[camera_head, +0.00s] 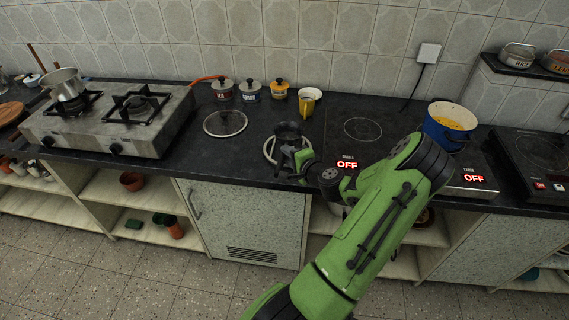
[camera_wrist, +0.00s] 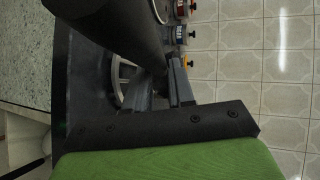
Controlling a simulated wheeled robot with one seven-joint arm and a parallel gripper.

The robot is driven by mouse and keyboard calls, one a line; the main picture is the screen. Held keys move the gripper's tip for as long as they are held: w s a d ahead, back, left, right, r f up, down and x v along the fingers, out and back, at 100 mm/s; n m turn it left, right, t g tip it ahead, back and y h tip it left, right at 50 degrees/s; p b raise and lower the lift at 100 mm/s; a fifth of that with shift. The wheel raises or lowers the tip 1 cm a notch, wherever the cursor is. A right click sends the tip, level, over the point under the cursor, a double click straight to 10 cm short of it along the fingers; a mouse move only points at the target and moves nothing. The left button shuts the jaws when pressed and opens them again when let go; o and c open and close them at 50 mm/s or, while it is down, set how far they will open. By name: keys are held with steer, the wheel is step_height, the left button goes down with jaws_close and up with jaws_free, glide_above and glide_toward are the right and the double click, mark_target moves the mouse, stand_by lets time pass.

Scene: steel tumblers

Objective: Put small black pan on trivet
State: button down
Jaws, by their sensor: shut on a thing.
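The small black pan (camera_head: 289,130) is in the middle of the counter in the head view, over the light ring-shaped trivet (camera_head: 268,151). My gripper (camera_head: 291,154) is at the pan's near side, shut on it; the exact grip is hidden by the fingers. In the wrist view, a large dark rounded shape, apparently the pan (camera_wrist: 108,35), fills the upper left. Part of the pale trivet (camera_wrist: 121,78) shows below it. I cannot tell whether the pan touches the trivet or is held just above it.
A glass lid (camera_head: 225,123) lies left of the trivet. A flat cooktop (camera_head: 362,129) is to the right, with a blue pot (camera_head: 449,132) beyond. A gas stove (camera_head: 112,121) is at left.

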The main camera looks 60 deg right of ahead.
steer(key=shift+w+a+f+b, duration=0.1)
steer(key=shift+f+b, duration=0.35)
steer(key=shift+f, duration=1.45)
steer(key=shift+f, duration=0.2)
steer(key=c, duration=1)
jaws_free()
steer(key=shift+o, duration=0.2)
steer(key=shift+r, duration=0.3)
steer(key=v, duration=1.2)
steer(key=shift+p, duration=0.3)
